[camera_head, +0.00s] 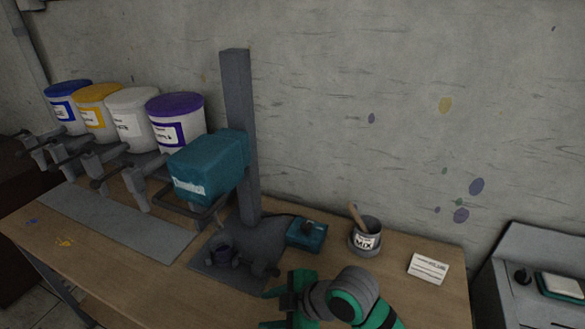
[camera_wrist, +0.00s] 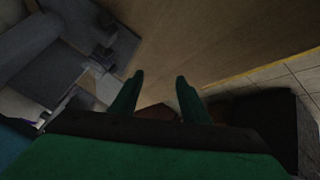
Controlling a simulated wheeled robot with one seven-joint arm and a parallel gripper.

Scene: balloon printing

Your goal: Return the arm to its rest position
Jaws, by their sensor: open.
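My green and black gripper (camera_head: 282,296) is low in the head view, over the front part of the wooden table (camera_head: 405,294), right of the printing press's grey base. In the wrist view its two green fingers (camera_wrist: 157,84) stand apart with nothing between them. Beyond the fingers, the wrist view shows a bare brown wooden surface (camera_wrist: 200,35). Part of my arm shows at the bottom edge of the head view.
The teal-headed press (camera_head: 205,168) stands mid-table, with a small dark purple cup (camera_head: 222,252) on its base. A teal control box (camera_head: 307,233), MIX pot (camera_head: 366,240) and white card (camera_head: 428,268) lie behind my gripper. Labelled paint buckets (camera_head: 178,120) stand left. A grey cabinet (camera_head: 515,300) is right.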

